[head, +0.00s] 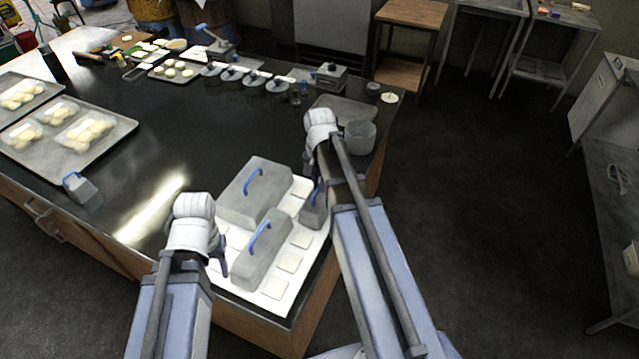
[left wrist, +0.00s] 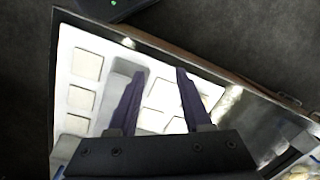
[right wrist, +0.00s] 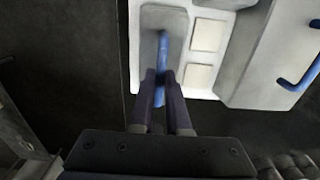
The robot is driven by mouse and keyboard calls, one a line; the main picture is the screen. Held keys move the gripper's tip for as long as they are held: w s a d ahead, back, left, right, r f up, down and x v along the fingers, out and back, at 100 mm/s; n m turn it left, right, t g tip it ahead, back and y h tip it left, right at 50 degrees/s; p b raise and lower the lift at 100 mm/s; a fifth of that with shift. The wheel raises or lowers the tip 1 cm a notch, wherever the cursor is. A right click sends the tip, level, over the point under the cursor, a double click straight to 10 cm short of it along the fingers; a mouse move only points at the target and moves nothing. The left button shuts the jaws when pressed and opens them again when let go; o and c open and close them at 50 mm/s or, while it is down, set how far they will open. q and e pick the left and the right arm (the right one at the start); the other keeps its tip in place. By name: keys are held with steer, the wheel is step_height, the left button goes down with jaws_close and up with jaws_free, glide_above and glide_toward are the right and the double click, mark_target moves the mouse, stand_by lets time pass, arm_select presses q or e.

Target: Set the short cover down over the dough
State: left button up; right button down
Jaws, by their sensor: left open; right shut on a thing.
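The short cover (head: 312,213) is a small grey box with a blue handle. My right gripper (head: 319,190) is shut on that handle, which shows between its fingers in the right wrist view (right wrist: 160,85). The cover is upright at the right edge of the white sheet (head: 297,282); I cannot tell whether it touches the sheet. Flat square dough pieces (head: 289,262) lie on the sheet, and any under the cover are hidden. My left gripper (head: 221,258) is open and empty by the sheet's left edge; its fingers show apart in the left wrist view (left wrist: 160,85).
Two larger grey covers (head: 254,196) (head: 262,252) with blue handles stand on the sheet, left of the short cover. Another small cover (head: 80,190) stands at the left of the dark table (head: 130,165). A grey tub (head: 360,137) stands beyond my right arm.

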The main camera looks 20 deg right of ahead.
steer(key=shift+f+b, duration=0.3)
steer(key=shift+f, duration=0.05)
steer(key=c, duration=0.8)
jaws_free()
steer(key=shift+r, duration=0.15)
step_height(320, 180, up, 8)
steer(key=p, duration=0.8)
